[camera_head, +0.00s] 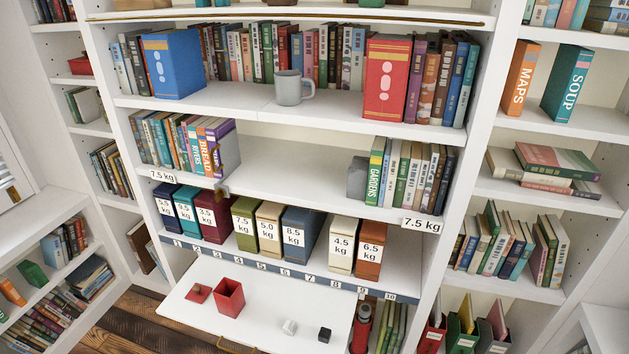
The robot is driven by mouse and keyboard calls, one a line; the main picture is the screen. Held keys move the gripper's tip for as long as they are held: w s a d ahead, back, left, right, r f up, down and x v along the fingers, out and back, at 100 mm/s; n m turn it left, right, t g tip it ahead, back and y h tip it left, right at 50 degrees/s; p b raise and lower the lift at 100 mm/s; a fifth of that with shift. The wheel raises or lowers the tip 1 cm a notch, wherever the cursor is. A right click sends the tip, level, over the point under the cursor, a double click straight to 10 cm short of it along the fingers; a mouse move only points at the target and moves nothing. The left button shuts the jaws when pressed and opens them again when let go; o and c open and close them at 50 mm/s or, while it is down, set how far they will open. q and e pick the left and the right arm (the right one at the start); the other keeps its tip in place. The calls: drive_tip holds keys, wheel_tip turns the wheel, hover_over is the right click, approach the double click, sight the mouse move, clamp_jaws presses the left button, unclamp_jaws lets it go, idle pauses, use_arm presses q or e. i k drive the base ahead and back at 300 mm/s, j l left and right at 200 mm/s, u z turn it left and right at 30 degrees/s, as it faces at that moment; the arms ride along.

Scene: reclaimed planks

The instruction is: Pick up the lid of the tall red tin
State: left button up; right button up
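An open red tin (229,297), box-shaped, stands on the white fold-down board (270,312) low in the head view. A small flat red square piece (198,293), which looks like its lid, lies on the board just left of the tin, apart from it. A small mark or knob on top of it is too small to make out. Neither of my grippers shows in this view.
A white cube (290,327) and a black cube (324,335) lie on the board's right half. A shelf of labelled weight boxes (300,235) runs above and behind the board. Book shelves rise higher, with a grey mug (293,89). The board's middle is clear.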

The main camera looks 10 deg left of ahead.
sight(199, 292)
drive_tip(key=u, duration=1.3)
